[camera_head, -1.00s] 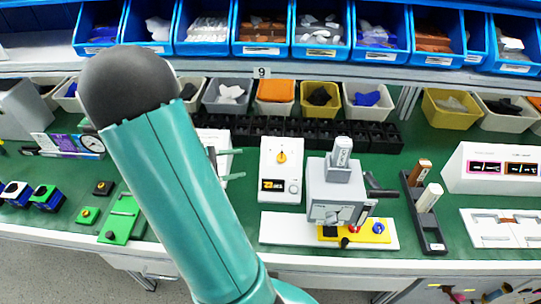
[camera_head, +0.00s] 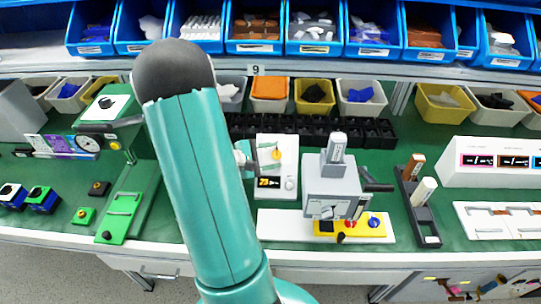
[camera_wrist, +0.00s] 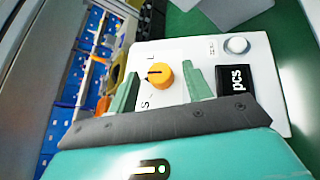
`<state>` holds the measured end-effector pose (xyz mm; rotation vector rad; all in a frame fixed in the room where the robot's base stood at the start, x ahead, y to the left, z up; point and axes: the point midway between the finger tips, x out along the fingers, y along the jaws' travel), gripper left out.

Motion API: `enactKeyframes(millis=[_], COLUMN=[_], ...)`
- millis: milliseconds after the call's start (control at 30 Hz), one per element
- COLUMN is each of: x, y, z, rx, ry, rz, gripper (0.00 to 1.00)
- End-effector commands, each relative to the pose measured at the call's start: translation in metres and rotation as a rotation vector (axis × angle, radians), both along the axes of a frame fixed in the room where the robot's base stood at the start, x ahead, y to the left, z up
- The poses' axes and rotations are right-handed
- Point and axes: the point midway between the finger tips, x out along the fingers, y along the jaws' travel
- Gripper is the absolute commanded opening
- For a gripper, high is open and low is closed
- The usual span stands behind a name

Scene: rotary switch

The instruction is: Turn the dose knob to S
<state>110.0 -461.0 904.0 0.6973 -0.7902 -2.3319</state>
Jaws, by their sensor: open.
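The dose knob (camera_wrist: 160,76) is a round orange knob on a white box (camera_wrist: 262,48) with a black display (camera_wrist: 236,82). In the wrist view its dark pointer mark faces left, between the letters L and S. My gripper (camera_wrist: 162,72) is open, with one green finger on each side of the knob and gaps showing; the depth to the knob is hard to judge. In the head view the knob (camera_head: 276,154) and display (camera_head: 270,182) show just right of my arm. My gripper there is mostly hidden behind the arm.
A grey machine (camera_head: 331,185) with a lever stands right of the white box. A black-based rack (camera_head: 424,215) is further right. Black trays (camera_head: 330,130) line the back. A green device with a dial (camera_head: 107,108) stands left of my arm.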

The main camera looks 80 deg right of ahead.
Motion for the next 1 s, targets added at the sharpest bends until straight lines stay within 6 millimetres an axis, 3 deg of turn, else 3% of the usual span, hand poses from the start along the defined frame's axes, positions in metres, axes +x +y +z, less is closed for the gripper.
enactKeyframes(millis=[167,400,1000], x=[0.0001,0.0002,-0.0007], y=[0.0,0.0001,0.0034], z=[0.0001,0.0003,-0.0021], rx=[0.0,0.0,-0.023], ry=[0.0,0.0,0.109], rz=[0.0,0.0,0.132], gripper=[0.5,0.05,0.05])
